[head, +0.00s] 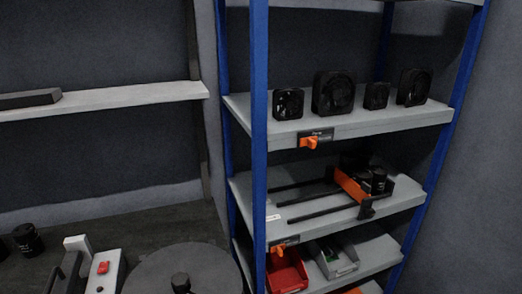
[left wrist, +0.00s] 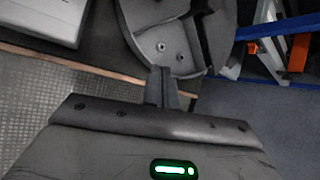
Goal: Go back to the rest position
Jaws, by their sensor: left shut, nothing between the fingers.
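My left gripper (left wrist: 163,82) shows in the left wrist view, its two fingers together and nothing between them. Its fingertips reach to the near edge of a round dark turntable (left wrist: 146,18) in that picture; whether they touch it I cannot tell. The turntable also shows at the bottom of the head view (head: 205,262), with a black knob-like part on it. Neither gripper shows in the head view.
A blue-post rack (head: 259,150) holds black fans (head: 333,93), a black rail fixture with an orange bracket (head: 350,186), and a red bin (head: 287,272). A white unit with a red button (head: 102,268) stands left of the turntable. Floor (left wrist: 260,110) shows right of my left gripper.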

